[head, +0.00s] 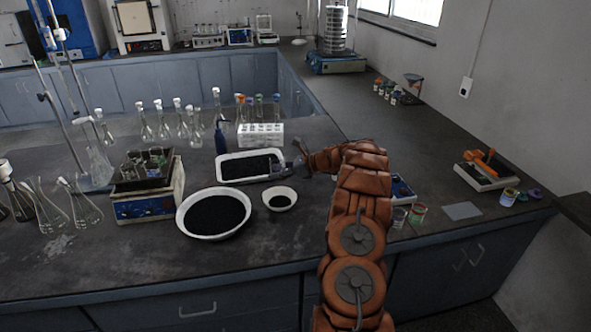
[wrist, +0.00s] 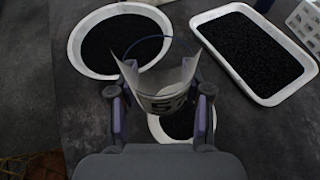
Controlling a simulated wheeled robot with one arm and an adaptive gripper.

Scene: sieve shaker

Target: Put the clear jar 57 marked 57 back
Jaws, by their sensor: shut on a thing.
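The clear jar 57 (wrist: 165,103) is between the fingers of my gripper (wrist: 160,92) in the wrist view. Its pale label shows part of the number, with a 5 readable. My gripper is shut on the jar and holds it over the bench, in front of a small white bowl. In the head view my gripper (head: 297,160) is by the right end of a white tray, and the jar (head: 279,169) shows only small and unclear there. Part of the jar's lower side is hidden by the fingers.
A large white dish (head: 183,222) of black grains, a small white bowl (head: 267,204) and the white tray (head: 222,178) of black grains lie close by. A white rack (head: 260,135) and blue bottle (head: 221,138) stand behind. Small jars (head: 418,213) and a grey mat (head: 462,211) are at right.

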